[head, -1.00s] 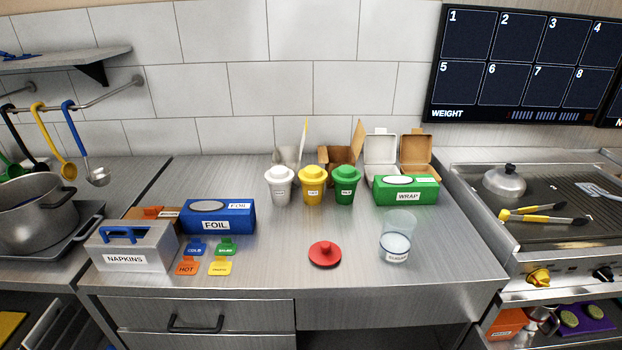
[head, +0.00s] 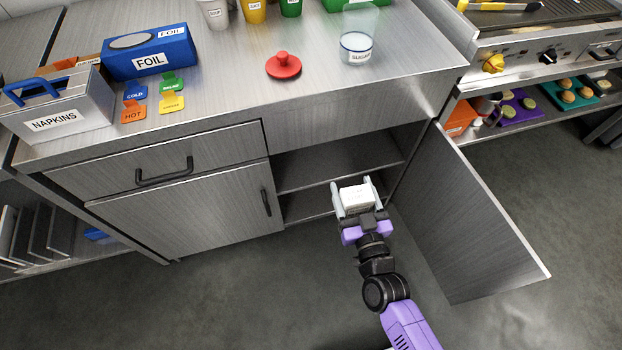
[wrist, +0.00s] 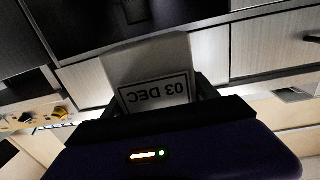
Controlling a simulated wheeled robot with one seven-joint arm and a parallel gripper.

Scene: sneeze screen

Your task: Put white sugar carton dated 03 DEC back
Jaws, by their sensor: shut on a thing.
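My gripper (head: 356,205) is shut on a white sugar carton (head: 356,196). It holds the carton in front of the open lower cabinet (head: 340,152) under the counter. In the wrist view the carton (wrist: 150,62) sits between the fingers, and its label reads 03 DEC upside down. The cabinet has an upper shelf and a lower shelf; the part I see of them is bare, and the carton and gripper hide some of the lower one. A clear container labelled SUGAR (head: 357,45) stands on the counter, with white contents low in it. A red lid (head: 284,66) lies beside it.
The cabinet door (head: 470,215) stands swung open to the right of my gripper. A closed door (head: 190,212) and a drawer (head: 160,160) are to the left. The griddle unit (head: 540,50) is at the right. Floor in front is clear.

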